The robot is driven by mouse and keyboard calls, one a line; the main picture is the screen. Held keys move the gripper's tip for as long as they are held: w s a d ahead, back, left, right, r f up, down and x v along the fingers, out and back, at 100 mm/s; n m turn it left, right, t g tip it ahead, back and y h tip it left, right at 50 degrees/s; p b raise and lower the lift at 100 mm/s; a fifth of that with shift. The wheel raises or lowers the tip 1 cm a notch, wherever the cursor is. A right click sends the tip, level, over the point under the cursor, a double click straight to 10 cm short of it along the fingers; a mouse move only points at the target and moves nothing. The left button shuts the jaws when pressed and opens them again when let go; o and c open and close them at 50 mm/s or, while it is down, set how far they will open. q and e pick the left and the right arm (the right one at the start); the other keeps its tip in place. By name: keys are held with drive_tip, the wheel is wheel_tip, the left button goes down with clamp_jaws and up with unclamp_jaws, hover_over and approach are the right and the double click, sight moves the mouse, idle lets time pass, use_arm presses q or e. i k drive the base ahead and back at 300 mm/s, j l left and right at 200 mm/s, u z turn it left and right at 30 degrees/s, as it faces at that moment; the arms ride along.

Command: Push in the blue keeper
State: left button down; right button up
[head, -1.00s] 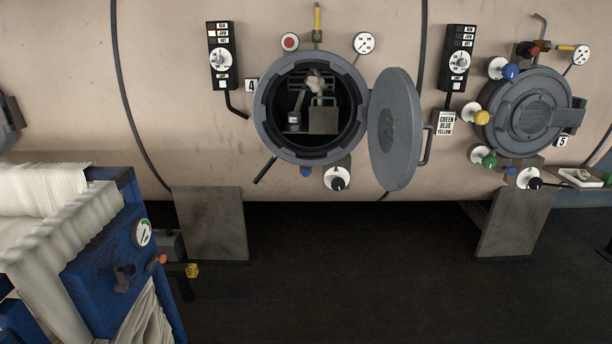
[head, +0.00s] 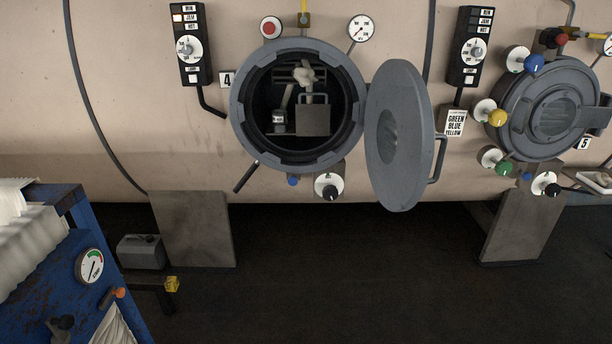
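A blue knob (head: 533,63), which looks like the blue keeper, stands out at the upper left of the closed round hatch 5 (head: 556,118) in the head view. A white disc (head: 516,58) lies behind it. A yellow knob (head: 497,117) and a green knob (head: 504,167) stand on white discs along the hatch's left side. How far the blue knob stands out compared with them is hard to tell. Neither of my grippers is in view.
Hatch 4 (head: 247,118) is open, its door (head: 393,135) swung out to the right. A sign (head: 455,122) reads green, blue, yellow. A blue cart (head: 50,265) with white cloth stands at lower left. The dark floor (head: 350,275) is clear in the middle.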

sight(293, 181)
drive_tip(key=i+j+z, duration=0.15)
drive_tip(key=i+z, duration=0.2)
drive_tip(key=i, duration=0.9)
